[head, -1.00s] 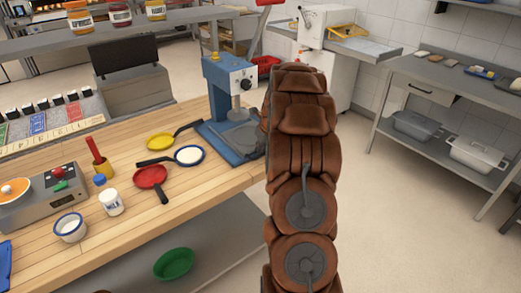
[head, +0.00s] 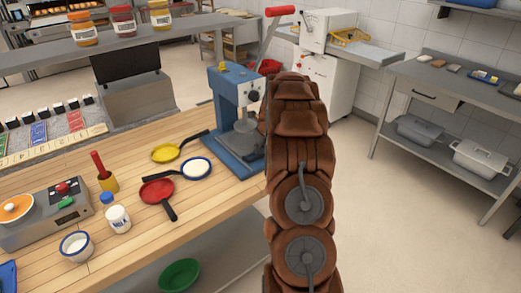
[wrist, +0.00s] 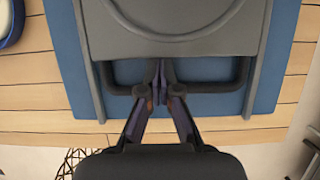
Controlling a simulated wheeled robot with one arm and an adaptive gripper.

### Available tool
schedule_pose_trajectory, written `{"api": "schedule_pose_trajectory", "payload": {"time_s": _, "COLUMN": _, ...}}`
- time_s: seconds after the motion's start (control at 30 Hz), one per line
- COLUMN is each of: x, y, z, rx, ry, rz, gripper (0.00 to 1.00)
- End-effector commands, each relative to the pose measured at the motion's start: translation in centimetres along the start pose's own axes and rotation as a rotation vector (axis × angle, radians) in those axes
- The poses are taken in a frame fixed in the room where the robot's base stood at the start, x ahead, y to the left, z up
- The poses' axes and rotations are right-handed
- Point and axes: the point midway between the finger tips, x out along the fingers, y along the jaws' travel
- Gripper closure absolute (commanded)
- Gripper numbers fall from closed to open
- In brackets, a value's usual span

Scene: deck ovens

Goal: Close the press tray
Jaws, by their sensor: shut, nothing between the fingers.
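The blue press (head: 223,100) stands at the far right end of the wooden counter. Its grey tray (head: 247,146) lies low at its front, partly hidden behind my brown arm. In the wrist view the grey tray (wrist: 235,45) lies over the blue base, with a dark bar handle (wrist: 215,88) along its near edge. My gripper (wrist: 159,70) is shut and empty at the middle of the handle, its tips close to the tray's edge. I cannot tell whether they touch it. In the head view the gripper is hidden by my arm.
A yellow pan (head: 166,153), a white pan with a blue rim (head: 196,168) and a red pan (head: 157,191) lie on the counter (head: 130,240) left of the press. A white machine (head: 327,80) stands behind. The floor (head: 400,220) to the right is clear.

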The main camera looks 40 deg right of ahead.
Motion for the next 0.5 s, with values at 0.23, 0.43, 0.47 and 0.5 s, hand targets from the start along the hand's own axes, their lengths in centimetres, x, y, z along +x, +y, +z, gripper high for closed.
{"api": "schedule_pose_trajectory", "payload": {"time_s": 0.23, "x": -1.4, "y": 0.4, "z": 0.8, "rx": -0.007, "ry": -0.015, "rz": -0.002, "gripper": 1.00}}
{"api": "schedule_pose_trajectory", "payload": {"time_s": 0.43, "x": -3.7, "y": -0.2, "z": -0.7, "rx": 0.003, "ry": -0.008, "rz": -0.002, "gripper": 1.00}}
{"api": "schedule_pose_trajectory", "payload": {"time_s": 0.47, "x": -3.8, "y": -0.2, "z": -1.2, "rx": 0.004, "ry": -0.007, "rz": -0.001, "gripper": 1.00}}
{"api": "schedule_pose_trajectory", "payload": {"time_s": 0.5, "x": -4.0, "y": -0.1, "z": -1.8, "rx": 0.004, "ry": -0.005, "rz": 0.000, "gripper": 1.00}}
